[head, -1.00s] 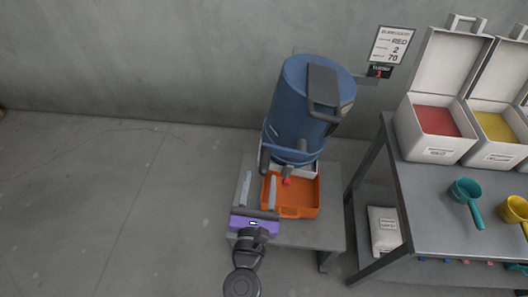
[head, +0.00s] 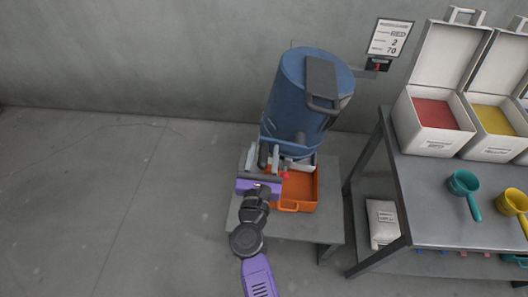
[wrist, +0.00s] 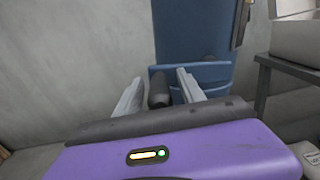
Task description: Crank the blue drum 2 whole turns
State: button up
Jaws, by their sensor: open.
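The blue drum (head: 292,105) stands tilted on a low grey stand, with a dark hatch on its upper side. It also fills the upper middle of the wrist view (wrist: 194,32). A dark crank grip (wrist: 159,91) sticks out from a blue bar at the drum's lower end. My gripper (head: 263,153) is at the drum's lower left. Its pale fingers are open, one on each side of the grip in the wrist view (wrist: 159,78). I cannot tell whether either finger touches it.
An orange tray (head: 297,205) sits below the drum, right beside my gripper. A posted card (head: 390,37) is on the wall, above a small dark display (head: 377,65) with a red mark. A grey table (head: 425,190) with boxes and scoops stands right. Floor at left is clear.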

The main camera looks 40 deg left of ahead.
grip_shut()
dwell(1.4)
